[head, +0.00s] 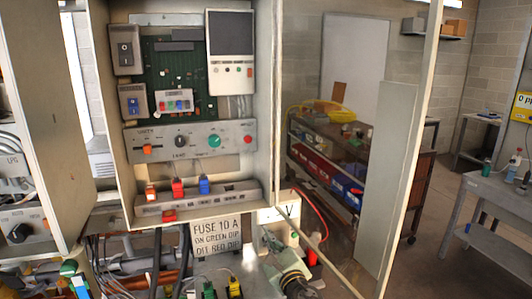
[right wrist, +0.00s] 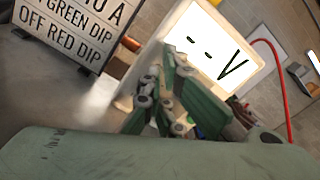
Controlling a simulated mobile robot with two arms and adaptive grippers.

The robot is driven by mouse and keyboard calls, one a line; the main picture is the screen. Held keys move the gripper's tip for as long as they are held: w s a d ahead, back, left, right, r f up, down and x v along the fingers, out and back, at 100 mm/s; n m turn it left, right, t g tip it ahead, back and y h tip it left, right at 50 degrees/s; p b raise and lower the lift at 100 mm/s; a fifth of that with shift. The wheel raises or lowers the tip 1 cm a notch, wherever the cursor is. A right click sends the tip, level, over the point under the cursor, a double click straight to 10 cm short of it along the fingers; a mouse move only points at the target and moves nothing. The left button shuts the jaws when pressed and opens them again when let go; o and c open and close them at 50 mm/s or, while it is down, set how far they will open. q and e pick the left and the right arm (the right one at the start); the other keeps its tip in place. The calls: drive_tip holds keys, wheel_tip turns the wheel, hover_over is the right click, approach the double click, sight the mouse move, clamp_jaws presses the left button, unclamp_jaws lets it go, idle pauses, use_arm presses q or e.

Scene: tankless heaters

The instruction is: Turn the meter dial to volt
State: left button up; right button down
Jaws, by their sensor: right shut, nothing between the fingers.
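The meter (head: 287,214) is a pale box at the lower right of the open panel cabinet, partly hidden in the head view. In the right wrist view its lit screen (right wrist: 212,42) reads two dashes and a V. My right gripper (head: 268,238) is just below and in front of the meter, its fingers shut with nothing between them. In the right wrist view the green-grey fingers (right wrist: 165,98) overlap the meter's lower part. The dial cannot be made out behind them, and I cannot tell whether they touch it. My left gripper is not in view.
The open cabinet door (head: 400,170) stands to the right. Green and yellow plugs (head: 234,287) are below. A workbench (head: 500,190) stands far right.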

drive_tip(key=shift+s+d, duration=0.15)
drive_tip(key=shift+d, duration=0.1)
drive_tip(key=p+v, duration=0.1)
drive_tip(key=v, duration=0.1)
drive_tip(key=p+v, duration=0.2)
drive_tip(key=v, duration=0.1)
drive_tip(key=shift+a+r, duration=0.1)
drive_tip(key=shift+r, duration=0.1)
drive_tip(key=shift+s, duration=0.3)
drive_tip(key=shift+f, duration=0.1)
